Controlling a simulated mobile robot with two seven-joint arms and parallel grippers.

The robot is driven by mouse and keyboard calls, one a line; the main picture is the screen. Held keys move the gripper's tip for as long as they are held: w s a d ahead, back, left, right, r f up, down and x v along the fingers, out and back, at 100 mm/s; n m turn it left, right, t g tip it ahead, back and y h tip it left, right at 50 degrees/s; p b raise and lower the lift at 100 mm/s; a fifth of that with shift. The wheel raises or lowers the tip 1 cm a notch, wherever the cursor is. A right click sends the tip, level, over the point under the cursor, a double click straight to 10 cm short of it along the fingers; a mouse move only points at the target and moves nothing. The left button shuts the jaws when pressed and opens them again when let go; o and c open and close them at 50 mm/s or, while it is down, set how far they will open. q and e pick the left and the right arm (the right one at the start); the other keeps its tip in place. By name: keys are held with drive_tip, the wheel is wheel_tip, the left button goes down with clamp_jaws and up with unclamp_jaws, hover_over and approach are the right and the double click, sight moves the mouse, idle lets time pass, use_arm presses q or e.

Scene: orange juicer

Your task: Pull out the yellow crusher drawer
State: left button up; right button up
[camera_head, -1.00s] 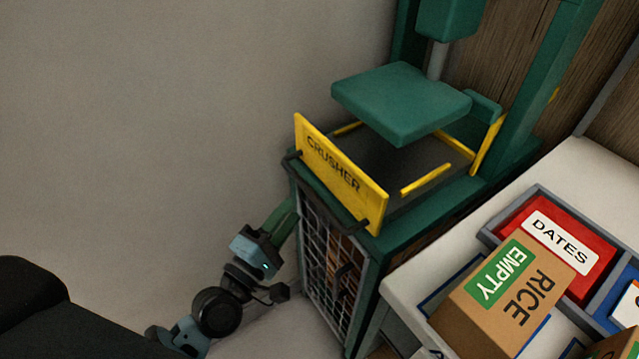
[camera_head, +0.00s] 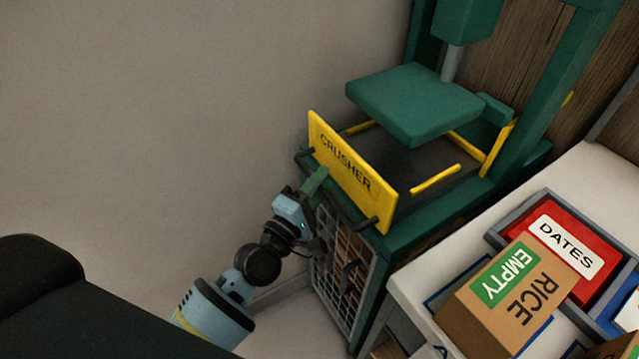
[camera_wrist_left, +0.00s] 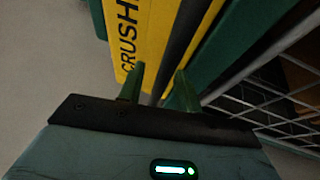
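The yellow crusher drawer (camera_head: 352,172) has an upright front panel marked CRUSHER, and it sits on top of the green crusher frame. A dark handle bar (camera_head: 365,223) runs along its front; its middle is partly hidden by my left gripper (camera_head: 317,180). In the left wrist view, the yellow panel (camera_wrist_left: 150,32) stands just ahead. The green fingertips of my left gripper (camera_wrist_left: 158,78) are apart, with the dark bar (camera_wrist_left: 182,38) running toward the gap between them. I cannot tell whether they touch it. My right gripper is not in view.
The green press plate (camera_head: 415,102) hangs above the drawer. A wire-mesh cage (camera_head: 340,275) lies below it. At right, a white table (camera_head: 440,275) holds a RICE box (camera_head: 512,298) and a red DATES crate (camera_head: 575,238). A bare wall stands behind on the left.

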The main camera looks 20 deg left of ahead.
use_arm(q)
drive_tip(key=shift+c, duration=0.2)
clamp_jaws()
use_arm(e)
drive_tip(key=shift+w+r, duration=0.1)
